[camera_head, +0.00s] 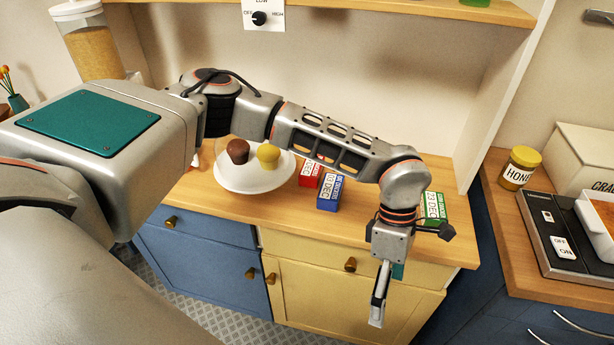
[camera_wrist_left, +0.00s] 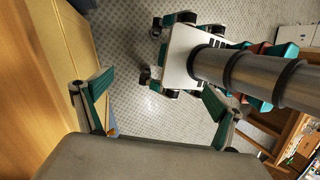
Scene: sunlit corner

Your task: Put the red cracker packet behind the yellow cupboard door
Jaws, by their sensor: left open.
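The red cracker packet (camera_head: 310,174) stands on the wooden counter, right of a white plate and partly hidden by my left arm. The yellow cupboard door (camera_head: 325,300) is below the counter and looks shut, with a round knob (camera_head: 271,278) at its upper left. My left gripper (camera_head: 379,312) points down in front of the right part of this door and hides some of it. In the left wrist view its two fingers (camera_wrist_left: 158,100) are apart with nothing between them. Whether it touches the front, I cannot tell. My right gripper is not in view.
A blue packet (camera_head: 328,195) and a green packet (camera_head: 434,208) stand on the counter (camera_head: 230,207). The white plate (camera_head: 245,186) holds two muffins. A yellow drawer (camera_head: 350,258) sits above the door; a blue cupboard (camera_head: 195,255) is left. Patterned floor (camera_wrist_left: 130,60) lies below.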

